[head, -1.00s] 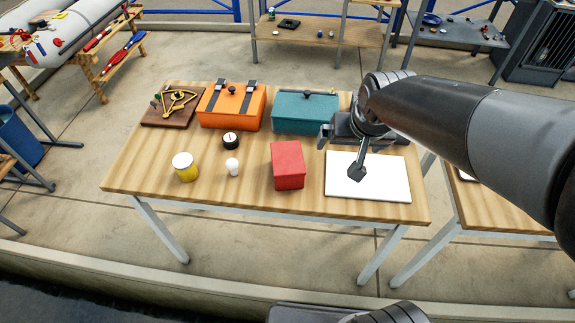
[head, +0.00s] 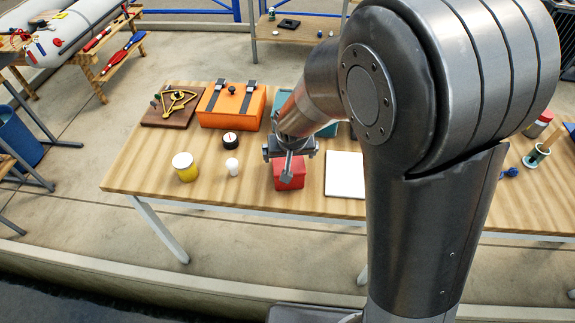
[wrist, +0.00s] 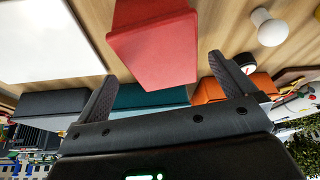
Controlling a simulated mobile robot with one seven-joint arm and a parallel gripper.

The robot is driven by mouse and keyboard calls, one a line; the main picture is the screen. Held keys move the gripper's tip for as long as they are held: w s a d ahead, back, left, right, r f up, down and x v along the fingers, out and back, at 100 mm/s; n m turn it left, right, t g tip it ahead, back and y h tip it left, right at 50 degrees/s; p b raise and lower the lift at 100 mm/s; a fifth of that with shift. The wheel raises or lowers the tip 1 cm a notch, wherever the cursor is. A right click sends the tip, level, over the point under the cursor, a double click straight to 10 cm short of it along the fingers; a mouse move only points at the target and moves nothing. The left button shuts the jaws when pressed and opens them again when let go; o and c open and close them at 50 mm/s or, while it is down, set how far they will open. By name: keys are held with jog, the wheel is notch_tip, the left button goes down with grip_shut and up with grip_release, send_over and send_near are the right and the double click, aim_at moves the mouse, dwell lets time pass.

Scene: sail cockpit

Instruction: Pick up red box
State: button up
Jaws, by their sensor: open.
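The red box (head: 288,176) stands on the wooden table near its front edge, partly covered by my gripper in the head view. In the wrist view the red box (wrist: 158,50) shows beyond and between my two fingers. My gripper (head: 290,160) is open and empty, above or just behind the box; in the wrist view the open fingers (wrist: 168,80) are spread wide with no visible contact with the box.
A white board (head: 344,175) lies right of the box. A white bulb-shaped item (head: 232,167) and a yellow jar (head: 185,168) stand left. An orange case (head: 231,105) and a teal case (wrist: 150,97) are behind. A black round item (head: 230,138) lies between.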

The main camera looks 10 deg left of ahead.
jog(key=shift+x, duration=3.55)
jog(key=shift+w+a+f, duration=0.15)
jog(key=shift+w+a, duration=0.05)
jog(key=c, duration=1.1)
